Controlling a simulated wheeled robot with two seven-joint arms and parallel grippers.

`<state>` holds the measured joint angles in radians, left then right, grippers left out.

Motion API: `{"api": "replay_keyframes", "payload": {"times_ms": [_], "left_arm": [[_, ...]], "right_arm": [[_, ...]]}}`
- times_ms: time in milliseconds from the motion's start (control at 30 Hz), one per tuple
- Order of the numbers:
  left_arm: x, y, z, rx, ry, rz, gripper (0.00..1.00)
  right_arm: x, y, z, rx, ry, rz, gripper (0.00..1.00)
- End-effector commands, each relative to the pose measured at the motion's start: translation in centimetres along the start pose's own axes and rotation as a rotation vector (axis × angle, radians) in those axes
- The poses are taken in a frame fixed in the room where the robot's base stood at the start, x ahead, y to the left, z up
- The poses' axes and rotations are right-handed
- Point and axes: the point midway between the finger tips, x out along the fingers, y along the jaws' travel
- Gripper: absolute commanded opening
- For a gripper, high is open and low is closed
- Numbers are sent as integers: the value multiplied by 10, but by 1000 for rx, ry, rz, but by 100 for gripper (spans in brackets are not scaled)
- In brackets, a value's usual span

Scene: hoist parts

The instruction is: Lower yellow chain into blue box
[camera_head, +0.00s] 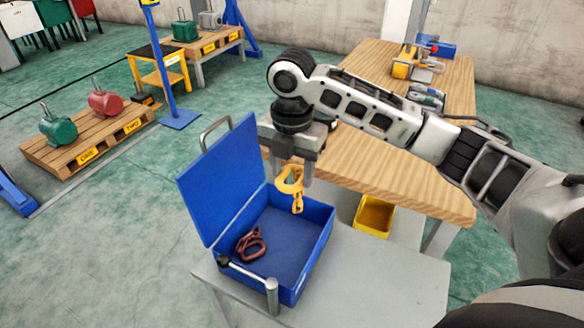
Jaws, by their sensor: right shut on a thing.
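The yellow chain (297,199) hangs from my right gripper (290,170), which is shut on its upper end. The chain is above the open blue box (322,240), over its back part, with its lower end hanging free. The box stands on a grey cart top, with its lid (222,178) raised on the left side. A dark red chain piece (251,244) lies inside the box at the left. My left gripper is not in view.
A wooden table (400,175) with tools stands behind, on the right. A yellow bin (374,215) sits below it. The raised lid borders the box on the left.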

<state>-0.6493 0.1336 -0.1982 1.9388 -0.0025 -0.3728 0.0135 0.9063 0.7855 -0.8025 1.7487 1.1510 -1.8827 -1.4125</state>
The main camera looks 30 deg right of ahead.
Motion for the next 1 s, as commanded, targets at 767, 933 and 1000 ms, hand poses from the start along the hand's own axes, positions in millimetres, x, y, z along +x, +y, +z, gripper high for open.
{"api": "replay_keyframes", "payload": {"times_ms": [767, 933, 1000], "left_arm": [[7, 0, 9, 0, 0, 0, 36], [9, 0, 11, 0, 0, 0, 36], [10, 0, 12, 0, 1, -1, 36]], "right_arm": [[40, 0, 0, 0, 0, 1, 0], [50, 0, 0, 0, -1, 1, 0], [54, 0, 0, 0, -1, 0, 0]]}}
